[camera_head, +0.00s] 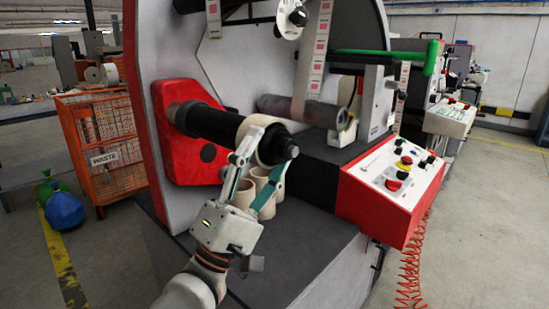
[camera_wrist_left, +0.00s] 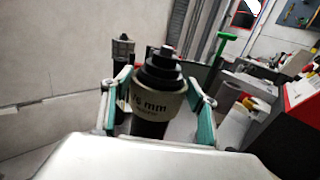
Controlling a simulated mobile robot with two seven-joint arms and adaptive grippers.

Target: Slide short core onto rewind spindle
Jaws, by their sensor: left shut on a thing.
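The short core (camera_head: 256,127) is a cream ring around the black rewind spindle (camera_head: 213,122), near its free end. The spindle's stepped tip sticks out past the core toward me. My left gripper (camera_head: 264,153) is shut on the core, one finger on each side. In the left wrist view the core (camera_wrist_left: 158,103) shows "mm" lettering and sits between the teal finger pads of the gripper (camera_wrist_left: 160,92). The dark spindle tip (camera_wrist_left: 166,58) shows through it. The right gripper is in neither view.
Several cream cores (camera_head: 266,203) stand on the dark deck below the spindle. A red control box (camera_head: 378,203) with buttons is at the right. A grey roller (camera_head: 297,109) and a green handle (camera_head: 385,56) lie behind. An orange waste cage (camera_head: 99,130) stands at the left.

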